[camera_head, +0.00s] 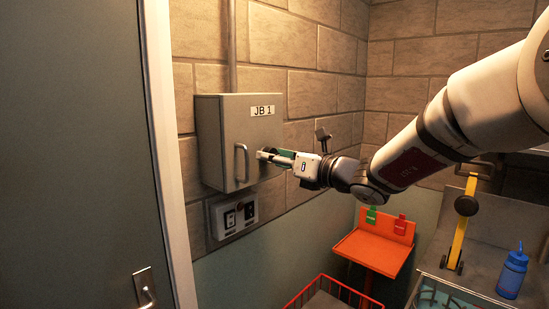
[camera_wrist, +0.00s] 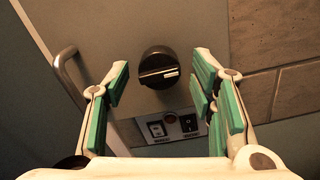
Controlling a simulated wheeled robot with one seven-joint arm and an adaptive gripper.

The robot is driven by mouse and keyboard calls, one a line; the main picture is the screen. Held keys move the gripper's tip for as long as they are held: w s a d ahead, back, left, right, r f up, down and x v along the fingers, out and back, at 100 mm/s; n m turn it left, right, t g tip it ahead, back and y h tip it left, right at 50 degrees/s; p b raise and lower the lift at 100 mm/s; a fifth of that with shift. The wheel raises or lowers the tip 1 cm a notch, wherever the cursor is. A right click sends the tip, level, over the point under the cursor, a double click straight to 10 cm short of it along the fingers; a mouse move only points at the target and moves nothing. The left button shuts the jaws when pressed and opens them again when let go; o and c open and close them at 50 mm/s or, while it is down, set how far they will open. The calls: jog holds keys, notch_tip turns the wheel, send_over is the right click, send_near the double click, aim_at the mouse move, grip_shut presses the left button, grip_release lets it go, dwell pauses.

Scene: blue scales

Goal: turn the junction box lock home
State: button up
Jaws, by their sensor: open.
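The junction box (camera_head: 222,140), a grey metal box labelled JB 1, is mounted on the block wall, its door closed. Its lock is a round black knob (camera_wrist: 157,68) with a white mark, seen in the wrist view on the door face to the right of the bar handle (camera_head: 241,162). In the wrist view the white mark points to the right, nearly level. My gripper (camera_wrist: 160,92) is open, with green-padded fingers to the left and right of the knob, apart from it. In the head view my gripper (camera_head: 268,155) is at the box's front and hides the knob.
A switch plate (camera_head: 234,213) with two switches is below the box. A grey door (camera_head: 75,150) with a pale frame stands at the left. An orange stand (camera_head: 375,252), a red basket (camera_head: 332,293), a yellow lever (camera_head: 461,228) and a blue bottle (camera_head: 512,273) are lower right.

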jog(key=shift+w+a, duration=0.1)
jog(key=shift+a, duration=0.1)
jog(key=c, duration=1.2)
